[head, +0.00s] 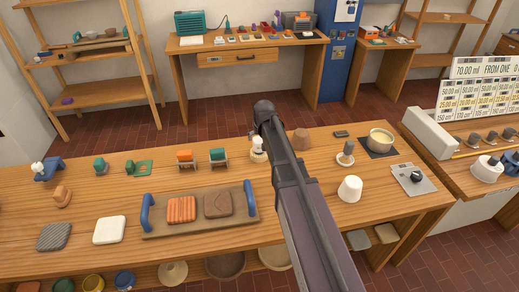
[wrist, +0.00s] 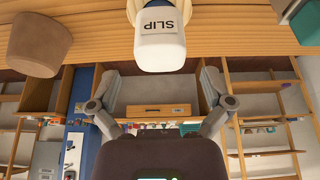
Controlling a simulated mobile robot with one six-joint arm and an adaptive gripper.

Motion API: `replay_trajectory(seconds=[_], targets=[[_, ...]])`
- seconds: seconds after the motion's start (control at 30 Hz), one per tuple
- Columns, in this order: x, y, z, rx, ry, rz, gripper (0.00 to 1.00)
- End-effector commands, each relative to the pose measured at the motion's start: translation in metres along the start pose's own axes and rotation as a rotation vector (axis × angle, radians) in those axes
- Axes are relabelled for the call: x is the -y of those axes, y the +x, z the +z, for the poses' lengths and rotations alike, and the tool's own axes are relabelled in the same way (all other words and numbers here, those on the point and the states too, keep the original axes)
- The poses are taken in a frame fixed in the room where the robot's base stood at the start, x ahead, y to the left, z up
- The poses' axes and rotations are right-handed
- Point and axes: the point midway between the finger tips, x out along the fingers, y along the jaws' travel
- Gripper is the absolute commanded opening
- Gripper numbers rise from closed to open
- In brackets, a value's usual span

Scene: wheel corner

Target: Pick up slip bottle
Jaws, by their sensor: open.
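The slip bottle (wrist: 162,38) is white with a dark "SLIP" label and a cream part above it in the wrist view, at the top centre. In the head view the bottle (head: 258,148) stands on the wooden bench, partly covered by my arm. My gripper (wrist: 160,80) is open and empty in the wrist view, its two fingers spread wide. The bottle lies beyond the gap between the fingertips, apart from both. In the head view my arm hides the fingers.
A brown cup (head: 301,139) stands right of the bottle; it also shows in the wrist view (wrist: 38,42). A green-topped stand (head: 217,157) is left of the bottle. A tray with blue handles (head: 200,221) and a white cup (head: 350,188) are nearer.

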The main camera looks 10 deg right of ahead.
Motion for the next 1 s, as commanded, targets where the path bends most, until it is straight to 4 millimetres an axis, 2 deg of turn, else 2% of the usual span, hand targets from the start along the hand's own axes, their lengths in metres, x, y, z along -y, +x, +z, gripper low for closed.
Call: replay_trajectory(seconds=[0.53,1.0], targets=[[-0.001,0.005,0.0,0.0,0.001,0.0,1.0],[0.0,0.041,0.003,0.0,0.001,0.0,1.0]])
